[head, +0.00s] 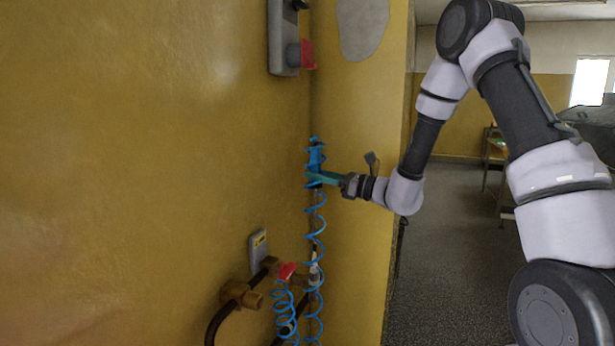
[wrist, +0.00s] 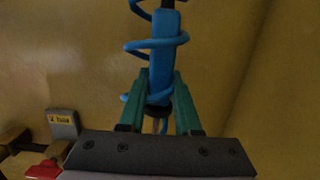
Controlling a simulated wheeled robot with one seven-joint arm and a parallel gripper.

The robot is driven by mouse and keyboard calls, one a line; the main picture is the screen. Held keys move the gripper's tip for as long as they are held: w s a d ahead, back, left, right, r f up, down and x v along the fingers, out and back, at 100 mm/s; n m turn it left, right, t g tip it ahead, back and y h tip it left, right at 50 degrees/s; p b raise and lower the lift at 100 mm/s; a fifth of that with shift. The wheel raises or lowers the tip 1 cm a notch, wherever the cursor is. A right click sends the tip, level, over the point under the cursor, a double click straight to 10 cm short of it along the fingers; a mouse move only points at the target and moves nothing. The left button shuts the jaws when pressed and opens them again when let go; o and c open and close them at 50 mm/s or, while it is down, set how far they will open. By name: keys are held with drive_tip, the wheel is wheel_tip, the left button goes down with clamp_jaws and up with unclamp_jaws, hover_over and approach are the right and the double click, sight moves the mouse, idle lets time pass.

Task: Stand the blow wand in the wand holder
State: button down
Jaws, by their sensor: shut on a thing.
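The blow wand (head: 316,158) is a blue upright body beside the yellow wall, with blue hose coils around it. It also shows in the wrist view (wrist: 164,65), upright, with a dark part at its lower end. My gripper (head: 317,177) has teal fingers shut on the wand, reaching in from the right; they flank the blue body in the wrist view (wrist: 161,95). The blue coiled hose (head: 316,245) hangs below the wand. I cannot pick out the wand holder for certain; brown fittings (head: 240,293) sit on the wall lower left.
A grey plate with a yellow label (head: 258,250) and a red handle (head: 287,271) are near the fittings. A grey switch box (head: 284,45) with a red part is above. A yellow wall corner (head: 360,240) stands behind the wand. Open floor (head: 450,260) lies to the right.

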drive_tip(key=shift+s+a, duration=0.1)
drive_tip(key=shift+a, duration=0.15)
drive_tip(key=shift+d, duration=0.15)
drive_tip(key=shift+f, duration=2.7)
drive_tip(key=shift+d+f, duration=0.1)
drive_tip(key=shift+f, duration=0.2)
drive_tip(key=shift+f, duration=4.45)
